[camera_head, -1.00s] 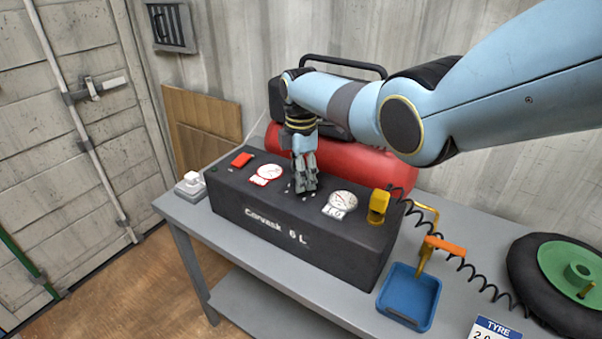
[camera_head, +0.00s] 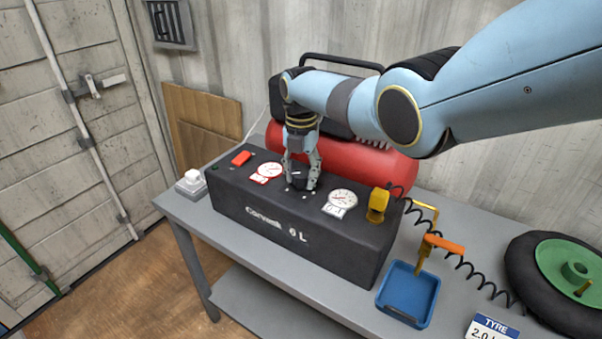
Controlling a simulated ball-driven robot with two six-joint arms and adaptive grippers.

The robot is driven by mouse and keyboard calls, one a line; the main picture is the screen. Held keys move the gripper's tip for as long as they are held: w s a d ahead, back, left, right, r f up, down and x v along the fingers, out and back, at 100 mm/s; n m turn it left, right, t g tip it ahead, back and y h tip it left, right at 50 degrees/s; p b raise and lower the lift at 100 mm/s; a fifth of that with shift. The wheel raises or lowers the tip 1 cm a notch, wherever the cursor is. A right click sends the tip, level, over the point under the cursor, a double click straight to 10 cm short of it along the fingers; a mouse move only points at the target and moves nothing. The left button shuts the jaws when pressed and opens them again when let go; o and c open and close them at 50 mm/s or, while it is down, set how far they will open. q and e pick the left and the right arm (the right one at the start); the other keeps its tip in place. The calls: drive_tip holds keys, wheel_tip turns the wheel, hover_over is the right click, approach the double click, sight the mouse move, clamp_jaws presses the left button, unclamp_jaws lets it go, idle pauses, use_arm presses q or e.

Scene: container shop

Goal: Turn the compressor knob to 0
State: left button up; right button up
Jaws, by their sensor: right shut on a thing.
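The black compressor (camera_head: 262,206) stands on the grey bench, with a red tank behind its panel. Its knob (camera_head: 297,181) is a small dark part on the panel top between two white dials. My right gripper (camera_head: 300,184) points down from above, its two fingers on either side of the knob and shut on it. The fingers partly hide the knob, and I cannot read its setting. The left dial (camera_head: 270,170) and right dial (camera_head: 343,198) sit on either side of the gripper. My left gripper is not in view.
A red switch (camera_head: 241,158) is on the panel's left end and a yellow fitting (camera_head: 378,205) on its right. A blue tray (camera_head: 409,293), an orange-handled air tool (camera_head: 443,244), a coiled hose and a wheel (camera_head: 563,264) occupy the bench's right.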

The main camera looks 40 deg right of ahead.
sight(301, 173)
drive_tip(key=shift+n, duration=0.6)
drive_tip(key=o, duration=1.2)
drive_tip(key=shift+r, duration=0.1)
wheel_tip(301, 173, up, 12)
drive_tip(key=shift+f, duration=0.1)
drive_tip(key=shift+f, duration=0.1)
